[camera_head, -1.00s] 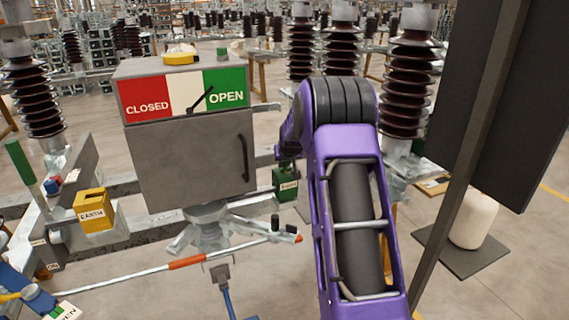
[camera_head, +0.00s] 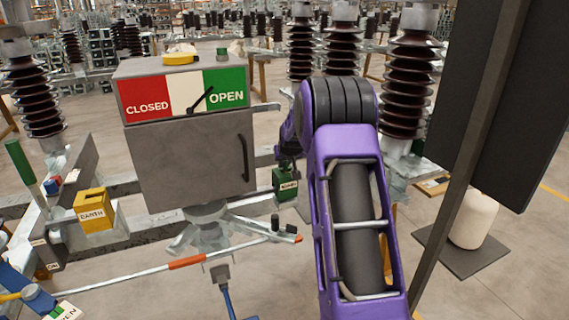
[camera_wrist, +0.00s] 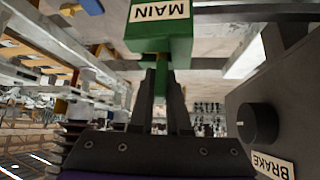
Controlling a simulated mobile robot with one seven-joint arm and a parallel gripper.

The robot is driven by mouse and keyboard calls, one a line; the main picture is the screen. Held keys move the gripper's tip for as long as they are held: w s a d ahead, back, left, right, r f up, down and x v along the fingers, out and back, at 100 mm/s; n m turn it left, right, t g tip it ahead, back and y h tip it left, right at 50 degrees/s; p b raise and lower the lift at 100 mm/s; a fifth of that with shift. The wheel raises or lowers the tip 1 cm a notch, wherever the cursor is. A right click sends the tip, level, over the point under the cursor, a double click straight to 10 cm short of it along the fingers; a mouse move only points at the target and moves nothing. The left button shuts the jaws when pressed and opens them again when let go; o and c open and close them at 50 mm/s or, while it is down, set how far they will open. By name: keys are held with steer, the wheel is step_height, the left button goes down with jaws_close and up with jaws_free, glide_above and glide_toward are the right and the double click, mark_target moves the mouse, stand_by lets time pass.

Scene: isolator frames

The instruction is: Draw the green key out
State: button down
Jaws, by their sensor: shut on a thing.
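A green block labelled MAIN (camera_wrist: 160,28) fills the top middle of the wrist view. In the head view the green block (camera_head: 286,183) hangs low beside the grey cabinet, to its right. My gripper (camera_wrist: 160,82) reaches up to the block's near face, its two dark fingers close together and shut on the green key. The key itself is mostly hidden between the fingers, and how deep it sits in the block cannot be told. In the head view my purple arm hides much of the gripper.
The grey cabinet (camera_head: 190,160) carries a CLOSED/OPEN plate with its pointer toward OPEN. A dark box with a black knob (camera_wrist: 257,124) and a BRAKE label is close right of my fingers. A yellow EARTH block (camera_head: 93,208) and a red-banded rod (camera_head: 187,262) lie left.

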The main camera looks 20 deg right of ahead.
steer(key=shift+r, duration=0.15)
stand_by(0.5)
steer(key=shift+r+p, duration=1.85)
steer(key=shift+r, duration=1.8)
